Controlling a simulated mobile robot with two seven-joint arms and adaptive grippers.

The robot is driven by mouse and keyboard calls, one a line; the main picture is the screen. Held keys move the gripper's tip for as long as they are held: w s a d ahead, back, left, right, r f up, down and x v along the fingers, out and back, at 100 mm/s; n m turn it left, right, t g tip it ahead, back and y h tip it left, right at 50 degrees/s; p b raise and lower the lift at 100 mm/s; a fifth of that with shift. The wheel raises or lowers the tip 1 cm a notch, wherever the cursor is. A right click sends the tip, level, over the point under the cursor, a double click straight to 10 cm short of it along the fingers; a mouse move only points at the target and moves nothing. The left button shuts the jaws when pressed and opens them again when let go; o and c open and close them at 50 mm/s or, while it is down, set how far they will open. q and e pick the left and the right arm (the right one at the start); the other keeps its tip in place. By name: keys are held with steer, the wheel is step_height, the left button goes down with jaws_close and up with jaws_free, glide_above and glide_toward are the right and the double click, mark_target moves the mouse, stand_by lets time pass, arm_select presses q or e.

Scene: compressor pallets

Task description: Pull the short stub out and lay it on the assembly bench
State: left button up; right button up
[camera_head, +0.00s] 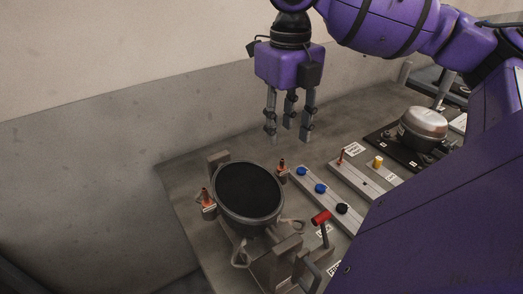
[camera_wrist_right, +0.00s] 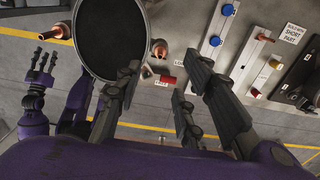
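A copper stub (camera_head: 206,196) stands in a fitting on the left of the open dark compressor housing (camera_head: 248,192). Another copper stub (camera_head: 282,165) stands on its right. A third copper piece (camera_head: 341,155) stands in a grey rail beside a white label. I cannot tell which is the short stub. My right gripper (camera_head: 288,135) hangs open and empty above the assembly bench (camera_head: 190,168), behind the housing, its fingers pointing down. In the wrist view its spread fingers show beside the round housing. My left gripper (camera_wrist_right: 41,62) shows at the left of that view, fingers apart and empty.
A rail holds blue caps (camera_head: 319,188) and a black cap (camera_head: 342,208). A yellow piece (camera_head: 378,161) stands in the neighbouring rail. A red-handled part (camera_head: 320,217) is near the housing. A silver-domed compressor (camera_head: 422,124) sits on a black pallet at right. The back wall is close.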

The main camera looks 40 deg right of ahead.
mark_target(282, 160)
steer(key=shift+w, duration=0.2)
steer(key=shift+s+r, duration=0.15)
steer(key=shift+s, duration=0.2)
steer(key=shift+w+f, duration=0.1)
steer(key=shift+f, duration=0.35)
step_height(282, 160, down, 7)
steer(key=shift+f+b, duration=0.1)
steer(key=shift+b, duration=0.3)
arm_select(q)
steer(key=shift+s+a+f, duration=0.15)
steer(key=shift+s+f, duration=0.15)
steer(key=shift+f, duration=0.15)
arm_select(e)
steer(key=shift+f, duration=0.5)
arm_select(q)
steer(key=shift+w+r, duration=0.1)
steer(key=shift+r, duration=0.05)
steer(key=shift+w+r, duration=0.15)
steer(key=shift+r, duration=0.05)
steer(key=shift+w+r+p, duration=0.1)
steer(key=shift+r+p, duration=0.05)
steer(key=shift+p, duration=0.2)
